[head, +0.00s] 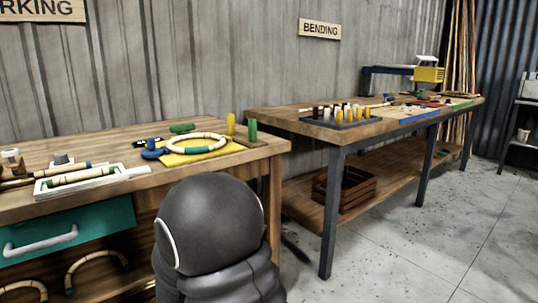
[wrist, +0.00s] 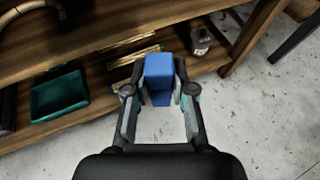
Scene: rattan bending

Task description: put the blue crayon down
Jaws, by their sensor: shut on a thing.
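In the wrist view, the blue crayon (wrist: 158,66) shows as a thick, blocky blue piece between the fingertips. My gripper (wrist: 159,91) is shut on it, with one finger on each side. Behind the crayon are the wooden lower shelf of a workbench and the pale floor. The crayon appears apart from the shelf, but its exact height cannot be told. In the head view neither the gripper nor the held crayon can be made out, and my own dark arm part fills the bottom middle.
A workbench (head: 110,177) on the left holds a rattan ring (head: 197,137) on a yellow mat and a white tray (head: 76,187). A second table (head: 285,125) carries a dark rack of pegs (head: 340,123). A green tray (wrist: 59,96) and a bottle (wrist: 200,43) are on the lower shelf.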

